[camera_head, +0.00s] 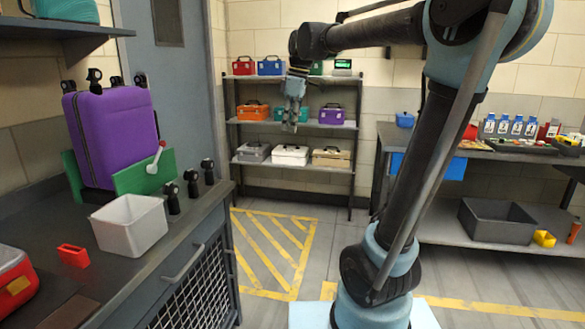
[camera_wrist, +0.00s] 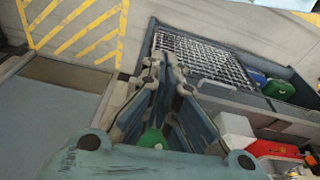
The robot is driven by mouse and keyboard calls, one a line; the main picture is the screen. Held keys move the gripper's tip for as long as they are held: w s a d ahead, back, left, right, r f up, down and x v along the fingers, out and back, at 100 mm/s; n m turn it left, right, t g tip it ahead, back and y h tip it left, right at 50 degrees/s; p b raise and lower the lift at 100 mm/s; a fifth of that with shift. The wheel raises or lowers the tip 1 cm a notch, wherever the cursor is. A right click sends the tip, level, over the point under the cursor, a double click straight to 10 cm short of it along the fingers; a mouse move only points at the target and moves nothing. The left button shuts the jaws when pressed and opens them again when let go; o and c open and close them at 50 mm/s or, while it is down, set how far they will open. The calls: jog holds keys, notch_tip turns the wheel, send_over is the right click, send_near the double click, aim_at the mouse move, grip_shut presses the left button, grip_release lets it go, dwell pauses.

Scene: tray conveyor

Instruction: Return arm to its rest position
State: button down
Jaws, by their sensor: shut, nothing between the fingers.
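My gripper (camera_head: 292,118) hangs in the middle of the head view, pointing down in front of the shelf rack. Its fingers are together and hold nothing. In the wrist view my gripper (camera_wrist: 165,65) also shows with its fingertips close together, above the floor and the side of a bench. My arm reaches from the right, bent at a raised elbow, and hides part of the back wall and the right bench.
A metal rack (camera_head: 341,127) with several coloured toolboxes stands behind my gripper. At left, a bench (camera_head: 190,233) holds a purple case (camera_head: 112,137), a white bin (camera_head: 130,224) and a red part (camera_head: 73,255). At right, a grey tray (camera_head: 497,222) sits on a lower shelf. The yellow-striped floor (camera_head: 272,245) is clear.

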jog(key=s+d+f+m+t+h, duration=0.1)
jog(key=s+d+f+m, duration=0.7)
jog(key=f, duration=0.6)
jog(key=s+d+f+m+h, duration=0.1)
jog(key=s+d+f+m, duration=0.6)
jog(key=s+d+f, duration=0.5)
notch_tip(320, 180, down, 3)
jog(key=s, duration=0.2)
jog(key=shift+s+m+t, duration=0.35)
jog(key=shift+m+t, duration=0.05)
jog(key=shift+a, duration=0.1)
